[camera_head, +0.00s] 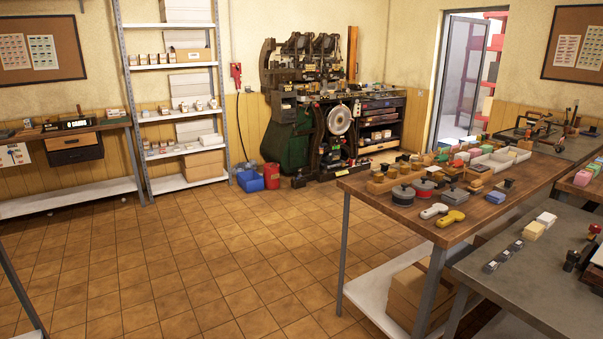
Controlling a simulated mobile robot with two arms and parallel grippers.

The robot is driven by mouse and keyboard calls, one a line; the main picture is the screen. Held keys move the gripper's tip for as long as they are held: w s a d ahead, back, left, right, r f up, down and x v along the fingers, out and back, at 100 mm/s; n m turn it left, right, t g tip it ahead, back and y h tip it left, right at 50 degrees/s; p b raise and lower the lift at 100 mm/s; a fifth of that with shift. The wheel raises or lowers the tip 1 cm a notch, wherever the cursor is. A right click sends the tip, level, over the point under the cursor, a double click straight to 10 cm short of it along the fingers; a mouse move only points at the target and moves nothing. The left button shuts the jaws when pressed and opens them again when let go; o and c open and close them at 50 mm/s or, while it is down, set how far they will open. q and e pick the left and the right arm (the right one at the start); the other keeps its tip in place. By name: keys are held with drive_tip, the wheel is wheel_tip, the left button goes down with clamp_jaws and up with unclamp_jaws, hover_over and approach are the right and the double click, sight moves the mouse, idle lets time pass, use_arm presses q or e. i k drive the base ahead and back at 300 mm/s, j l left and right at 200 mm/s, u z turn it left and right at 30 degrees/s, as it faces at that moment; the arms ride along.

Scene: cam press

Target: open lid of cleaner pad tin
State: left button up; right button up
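Several small tins sit near the left end of the wooden workbench (470,224). One is a round dark grey tin (403,195) with a knob on top. A square grey lidded tin (453,198) stands a little nearer the front. All look closed. I cannot tell from their looks which is the cleaner pad tin. Neither of my grippers is in view.
A white tool (433,211) and a yellow tool (450,218) lie in front of the tins. A wooden holder (383,180) stands behind them. A grey table (545,275) stands close on the right. The tiled floor (220,260) to the left is clear.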

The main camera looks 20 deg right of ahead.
sight(454, 193)
drive_tip(key=i+z, duration=0.4)
drive_tip(key=i, duration=0.15)
drive_tip(key=i+j+z, duration=0.1)
drive_tip(key=i+z, duration=0.25)
drive_tip(key=i, duration=0.2)
drive_tip(key=i+j+z, duration=0.25)
drive_tip(key=i+z, duration=0.15)
drive_tip(key=i, duration=0.15)
drive_tip(key=i+j+z, duration=0.4)
drive_tip(key=i+j, duration=0.05)
drive_tip(key=i, duration=0.05)
